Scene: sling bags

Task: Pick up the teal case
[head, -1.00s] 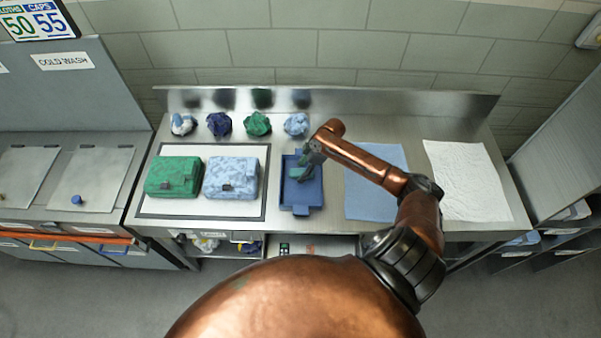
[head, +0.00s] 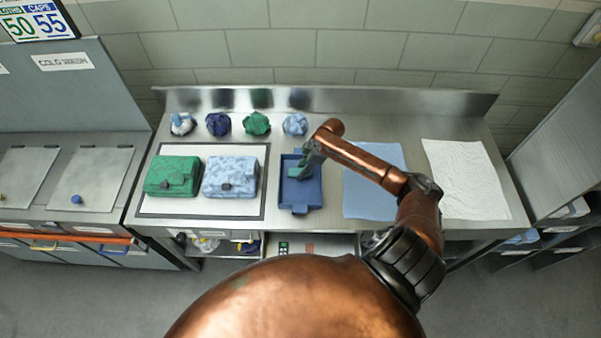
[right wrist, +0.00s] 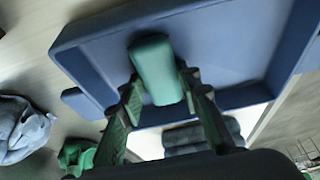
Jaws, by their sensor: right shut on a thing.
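The teal case (right wrist: 157,70) is a small rounded block held between the green fingers of my right gripper (right wrist: 165,100) in the right wrist view. My right gripper (head: 305,168) is over the blue tray (head: 302,200) in the head view, where the case (head: 298,172) shows only as a small teal patch beside the fingers. The tray also fills much of the right wrist view (right wrist: 240,40). I cannot tell whether the case touches the tray floor. My left gripper is not in view.
Left of the tray, a green bag (head: 172,177) and a light blue patterned bag (head: 231,177) lie on a white mat (head: 200,208). Several crumpled cloths, one green (head: 256,123), line the back. A blue cloth (head: 372,200) and a white towel (head: 465,185) lie right.

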